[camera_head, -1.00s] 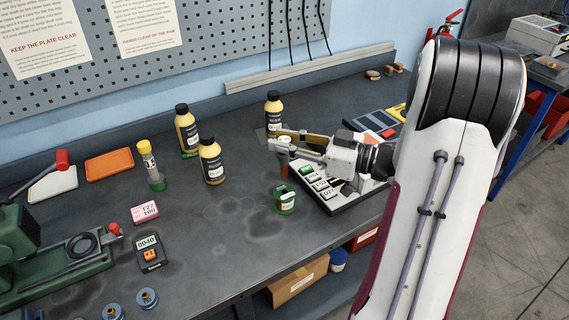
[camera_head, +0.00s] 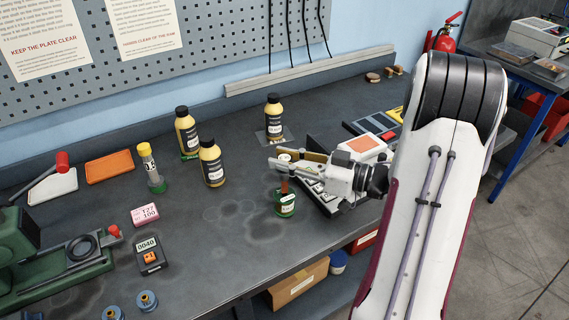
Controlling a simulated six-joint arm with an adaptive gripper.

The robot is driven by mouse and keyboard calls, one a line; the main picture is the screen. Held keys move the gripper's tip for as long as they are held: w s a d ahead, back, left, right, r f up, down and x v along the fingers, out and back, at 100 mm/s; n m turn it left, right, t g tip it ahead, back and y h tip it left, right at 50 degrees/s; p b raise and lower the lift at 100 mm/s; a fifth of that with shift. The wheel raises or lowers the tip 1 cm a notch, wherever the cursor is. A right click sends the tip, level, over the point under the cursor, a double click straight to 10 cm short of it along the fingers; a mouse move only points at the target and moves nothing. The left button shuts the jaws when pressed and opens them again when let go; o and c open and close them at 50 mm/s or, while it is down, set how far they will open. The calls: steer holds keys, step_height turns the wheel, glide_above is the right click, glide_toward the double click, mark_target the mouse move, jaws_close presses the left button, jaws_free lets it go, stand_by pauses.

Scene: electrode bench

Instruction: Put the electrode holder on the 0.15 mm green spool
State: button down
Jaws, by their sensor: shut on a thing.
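My gripper (camera_head: 285,158) is shut on the electrode holder (camera_head: 284,184), a slim brown-orange cylinder with a pale top. It hangs about upright below the fingers. Directly below is a small green spool (camera_head: 286,207) with a white label, on the dark bench. The holder's lower end overlaps the spool's top in the picture. I cannot tell whether it rests in the spool or hovers just above it. The spool's label is too small to read. Part of the holder is hidden by the fingers.
A yellow-capped tube (camera_head: 150,164) stands on a green base farther left. The bench (camera_head: 225,220) left of the spool is clear.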

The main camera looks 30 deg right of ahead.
steer(key=shift+f, duration=0.75)
steer(key=shift+f, duration=0.1)
steer(key=c, duration=1.7)
jaws_free()
steer(key=shift+v, duration=6)
